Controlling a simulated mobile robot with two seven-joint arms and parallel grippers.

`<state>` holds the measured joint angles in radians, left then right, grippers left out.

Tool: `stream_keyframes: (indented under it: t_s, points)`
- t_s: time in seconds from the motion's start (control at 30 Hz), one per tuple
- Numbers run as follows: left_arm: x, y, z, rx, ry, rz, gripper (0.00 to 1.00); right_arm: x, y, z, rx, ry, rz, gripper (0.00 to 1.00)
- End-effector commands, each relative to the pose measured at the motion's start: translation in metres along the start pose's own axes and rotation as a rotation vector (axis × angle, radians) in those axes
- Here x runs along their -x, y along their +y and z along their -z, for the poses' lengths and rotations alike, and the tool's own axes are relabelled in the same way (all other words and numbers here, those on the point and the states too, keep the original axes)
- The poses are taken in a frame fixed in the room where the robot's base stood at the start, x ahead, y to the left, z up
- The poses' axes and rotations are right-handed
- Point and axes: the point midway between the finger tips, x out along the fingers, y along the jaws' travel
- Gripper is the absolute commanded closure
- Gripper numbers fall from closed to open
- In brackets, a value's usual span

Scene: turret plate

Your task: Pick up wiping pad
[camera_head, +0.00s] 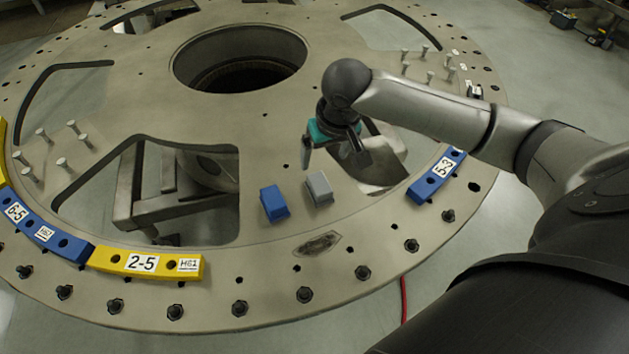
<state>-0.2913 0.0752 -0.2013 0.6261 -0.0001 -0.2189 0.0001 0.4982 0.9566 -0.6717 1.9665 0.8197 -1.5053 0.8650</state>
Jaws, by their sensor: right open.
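Two small blocks lie side by side on the grey turret plate (250,265), a blue one (274,203) on the left and a grey one (319,188) on the right. I cannot tell from their look which one is the wiping pad. My right gripper (335,153), with a teal part at its base, is open and empty. Its fingers point down, above and slightly behind the two blocks, apart from both. My left gripper is not in view.
A dark rough stain (320,243) marks the plate in front of the blocks. A yellow segment labelled 2-5 (116,259) and blue segments (436,178) sit along the rim. Metal pegs, bolts and large cut-outs break up the plate.

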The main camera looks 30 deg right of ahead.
Motion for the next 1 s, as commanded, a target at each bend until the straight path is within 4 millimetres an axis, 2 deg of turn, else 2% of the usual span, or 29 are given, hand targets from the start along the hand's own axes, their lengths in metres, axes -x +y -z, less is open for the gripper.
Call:
stream_keyframes:
  t_s: [0.1, 0.3, 0.43, 0.67, 0.9, 1.0]
  points:
    - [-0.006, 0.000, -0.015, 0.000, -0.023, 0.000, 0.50, -0.027, -0.001, -0.002, -0.001, -0.004, 0.001, 0.10]
    - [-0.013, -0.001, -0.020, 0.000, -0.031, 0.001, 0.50, -0.068, -0.001, -0.002, 0.002, -0.002, 0.001, 0.10]
    - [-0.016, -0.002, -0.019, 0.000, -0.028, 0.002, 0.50, -0.083, -0.001, -0.001, 0.002, 0.000, 0.002, 0.10]
    - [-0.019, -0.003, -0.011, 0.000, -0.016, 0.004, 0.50, -0.097, 0.001, -0.002, 0.003, 0.000, 0.001, 0.10]
    - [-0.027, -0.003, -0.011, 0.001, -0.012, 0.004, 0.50, -0.131, 0.006, -0.004, 0.003, 0.001, 0.002, 0.10]
    - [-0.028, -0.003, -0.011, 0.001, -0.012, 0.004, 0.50, -0.139, 0.007, -0.004, 0.005, 0.000, 0.001, 0.10]
